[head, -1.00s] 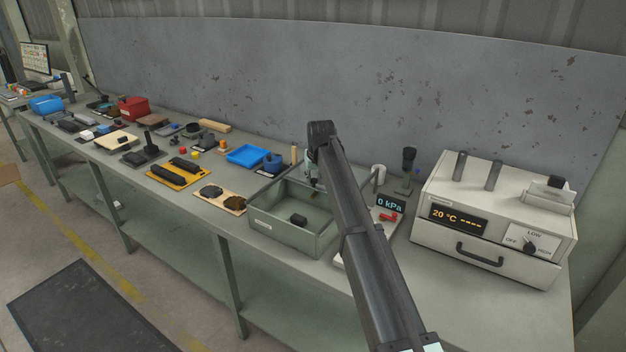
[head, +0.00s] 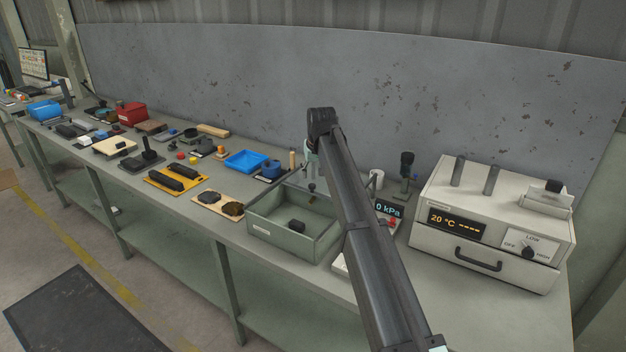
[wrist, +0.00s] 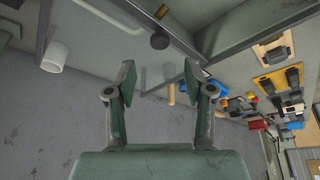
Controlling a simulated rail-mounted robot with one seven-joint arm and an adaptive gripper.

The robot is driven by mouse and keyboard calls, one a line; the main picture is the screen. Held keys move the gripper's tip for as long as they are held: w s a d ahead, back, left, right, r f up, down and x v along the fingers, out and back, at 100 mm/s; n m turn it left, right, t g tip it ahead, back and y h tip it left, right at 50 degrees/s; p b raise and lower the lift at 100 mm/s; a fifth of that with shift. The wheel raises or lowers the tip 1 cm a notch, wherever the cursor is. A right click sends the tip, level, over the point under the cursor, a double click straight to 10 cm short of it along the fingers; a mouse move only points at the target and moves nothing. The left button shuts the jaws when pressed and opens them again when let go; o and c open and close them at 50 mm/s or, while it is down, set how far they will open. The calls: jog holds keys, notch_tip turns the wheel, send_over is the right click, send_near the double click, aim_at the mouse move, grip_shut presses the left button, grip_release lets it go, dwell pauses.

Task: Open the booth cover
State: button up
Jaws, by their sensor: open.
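A grey-green open-topped box (head: 262,234), which looks like the booth, stands on the bench in the head view with a dark block (head: 297,226) inside. I cannot make out a separate cover for certain; a clear one could be there. A small dark knob (head: 311,187) shows near the box's back edge. In the wrist view, a dark round knob (wrist: 159,41) lies ahead of the fingertips, beside the green walls (wrist: 245,32). My gripper (wrist: 160,78) is open and empty, its fingers apart. In the head view my arm partly hides it above the box's back side.
A heater-like unit (head: 480,267) with a drawer handle stands at right. A pressure display (head: 388,208) is right of the box, partly behind my arm. A white cylinder (head: 376,179) stands behind it. Blue tray (head: 246,160) and several parts fill the bench leftward. A wall rises behind.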

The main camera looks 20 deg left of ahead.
jog(key=v, duration=0.5)
dwell(0.3)
